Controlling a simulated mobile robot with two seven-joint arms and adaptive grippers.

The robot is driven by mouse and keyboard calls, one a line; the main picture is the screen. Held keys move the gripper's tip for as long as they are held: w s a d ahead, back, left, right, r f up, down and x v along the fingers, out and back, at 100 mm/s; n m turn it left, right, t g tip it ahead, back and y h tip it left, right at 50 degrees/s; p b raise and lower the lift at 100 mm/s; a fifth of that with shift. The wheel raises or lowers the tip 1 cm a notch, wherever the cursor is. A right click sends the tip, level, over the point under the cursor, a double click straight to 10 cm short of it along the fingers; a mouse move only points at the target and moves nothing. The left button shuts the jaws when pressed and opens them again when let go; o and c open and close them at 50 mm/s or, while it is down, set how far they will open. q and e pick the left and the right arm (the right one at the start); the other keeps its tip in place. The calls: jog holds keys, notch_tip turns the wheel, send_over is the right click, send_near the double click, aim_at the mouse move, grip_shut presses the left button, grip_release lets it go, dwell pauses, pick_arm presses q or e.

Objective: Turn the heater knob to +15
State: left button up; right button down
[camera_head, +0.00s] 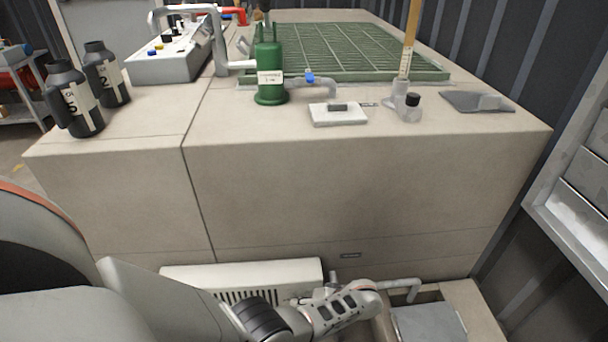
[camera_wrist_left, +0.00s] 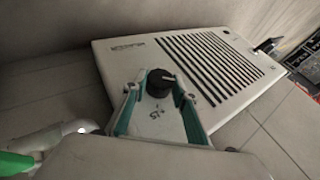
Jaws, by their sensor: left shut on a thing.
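The heater (camera_head: 240,273) is a white slatted unit low against the front of the beige block in the head view, partly hidden by my left arm. In the left wrist view the heater (camera_wrist_left: 190,65) fills the middle. Its round black knob (camera_wrist_left: 160,83) has a pale mark pointing to the upper right. A printed "15" shows on the panel just below the knob. My left gripper (camera_wrist_left: 155,88) has its teal-lined fingers on either side of the knob and is shut on it. The knob is hidden in the head view. My right gripper is not in view.
The beige block (camera_head: 350,190) rises behind the heater. On top stand a green cylinder (camera_head: 269,65), a green grate (camera_head: 330,50), dark bottles (camera_head: 78,98) and a control box (camera_head: 175,60). A grey pipe (camera_head: 400,284) lies right of my left wrist.

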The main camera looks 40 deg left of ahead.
pick_arm(q)
jog(key=o, duration=1.1)
jog(key=shift+s+f, duration=0.1)
jog(key=shift+v, duration=3.8)
